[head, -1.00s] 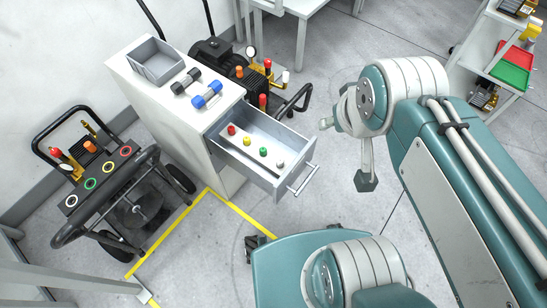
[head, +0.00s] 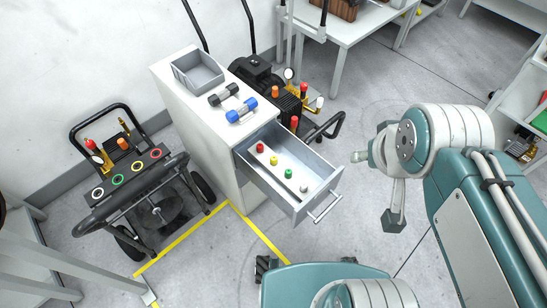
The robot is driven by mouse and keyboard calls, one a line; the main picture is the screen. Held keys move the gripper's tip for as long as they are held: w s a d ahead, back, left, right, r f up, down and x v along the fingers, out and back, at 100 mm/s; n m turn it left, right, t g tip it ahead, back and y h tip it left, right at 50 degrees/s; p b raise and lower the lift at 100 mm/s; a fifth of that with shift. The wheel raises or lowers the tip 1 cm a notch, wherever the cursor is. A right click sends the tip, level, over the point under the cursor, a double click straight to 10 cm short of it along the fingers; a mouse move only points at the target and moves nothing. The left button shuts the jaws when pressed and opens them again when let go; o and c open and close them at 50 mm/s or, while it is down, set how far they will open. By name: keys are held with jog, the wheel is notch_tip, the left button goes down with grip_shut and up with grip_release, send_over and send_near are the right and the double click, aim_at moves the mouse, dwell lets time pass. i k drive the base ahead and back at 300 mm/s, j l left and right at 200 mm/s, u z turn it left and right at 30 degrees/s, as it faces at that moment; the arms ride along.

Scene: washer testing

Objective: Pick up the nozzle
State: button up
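Several small nozzles lie in a row in the open grey drawer (head: 325,177): a red one (head: 260,148), a yellow one (head: 274,161), a green one (head: 288,174) and a whitish one (head: 304,188) nearest the drawer front. I cannot tell which is the nozzle meant. My teal and white arm is on the right, beside the drawer and apart from it. A thin link of mine with a dark end (head: 394,221) hangs right of the drawer. I cannot make out the fingers clearly or tell their opening. Nothing is visibly held.
The white cabinet top holds a grey bin (head: 197,70), a grey-black dumbbell-like part (head: 223,95) and a blue one (head: 241,111). Pressure washer carts stand left (head: 130,178) and behind (head: 262,85). The drawer handle (head: 325,209) juts forward. Floor beyond the yellow line is mostly clear.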

aim_at(260, 146)
jog(key=u, duration=1.65)
jog(key=l+z, duration=0.65)
jog(key=i+j, duration=0.15)
jog(key=j, duration=0.2)
jog(key=i+j+z, duration=0.1)
jog(key=j, duration=0.25)
jog(key=i+j, duration=0.15)
jog(key=j, duration=0.2)
jog(key=i+j+z, duration=0.1)
jog(key=j, duration=0.3)
jog(key=i+j, duration=0.15)
jog(key=j, duration=0.2)
